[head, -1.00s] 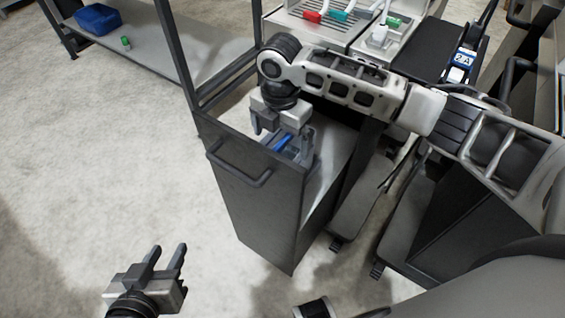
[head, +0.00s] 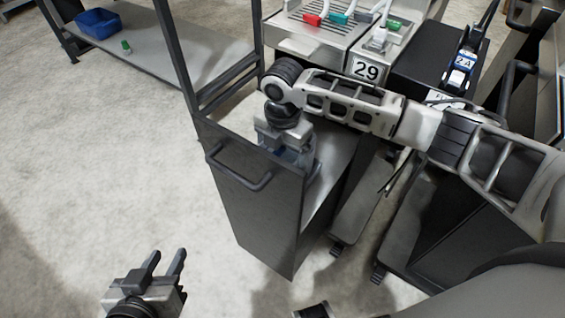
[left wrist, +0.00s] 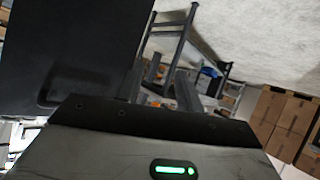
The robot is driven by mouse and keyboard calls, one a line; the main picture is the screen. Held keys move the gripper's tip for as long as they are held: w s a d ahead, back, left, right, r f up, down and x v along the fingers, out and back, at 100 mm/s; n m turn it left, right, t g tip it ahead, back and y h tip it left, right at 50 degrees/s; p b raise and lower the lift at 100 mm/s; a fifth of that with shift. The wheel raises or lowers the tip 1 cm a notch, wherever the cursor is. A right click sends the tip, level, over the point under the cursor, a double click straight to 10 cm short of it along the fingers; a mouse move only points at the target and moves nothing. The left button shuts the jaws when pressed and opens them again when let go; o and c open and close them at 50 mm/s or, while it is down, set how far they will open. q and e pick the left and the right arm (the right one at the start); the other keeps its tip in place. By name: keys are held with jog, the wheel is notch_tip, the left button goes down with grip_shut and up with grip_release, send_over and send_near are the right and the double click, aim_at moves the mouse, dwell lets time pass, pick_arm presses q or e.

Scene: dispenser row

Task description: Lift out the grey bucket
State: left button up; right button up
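A tall, dark grey pull-out unit (head: 255,215) with a bar handle (head: 238,170) stands open in the middle of the head view. My right gripper (head: 292,158) points down inside its top. Bluish-grey parts show around its fingers, but I cannot tell the bucket's outline from the gripper there; the bucket is mostly hidden. Whether the right fingers are closed on it is not clear. My left gripper (head: 163,264) is at the lower left, apart from the unit, open and empty. Its fingers also show in the left wrist view (left wrist: 160,85).
The floor at left is clear.

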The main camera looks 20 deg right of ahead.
jog(key=shift+w+r, duration=0.1)
jog(key=shift+r, duration=0.1)
jog(key=shift+r, duration=0.6)
notch_tip(320, 180, up, 6)
jog(key=shift+f+p, duration=0.1)
jog(key=shift+p, duration=0.45)
pick_arm(q)
jog(key=shift+r+p, duration=0.35)
pick_arm(e)
jog(key=s+d, duration=1.1)
jog(key=s, duration=0.3)
jog(key=shift+s+f, duration=0.15)
pick_arm(q)
jog(key=shift+s+a+r+m+g+y+p, duration=0.25)
jog(key=shift+r+p, duration=0.25)
jog(key=shift+p, duration=1.15)
jog(key=shift+s+a+r+m+g+y+p, duration=0.15)
jog(key=shift+a+r+g+p, duration=0.25)
jog(key=shift+p, duration=1.2)
pick_arm(e)
jog(key=shift+r, duration=2.5)
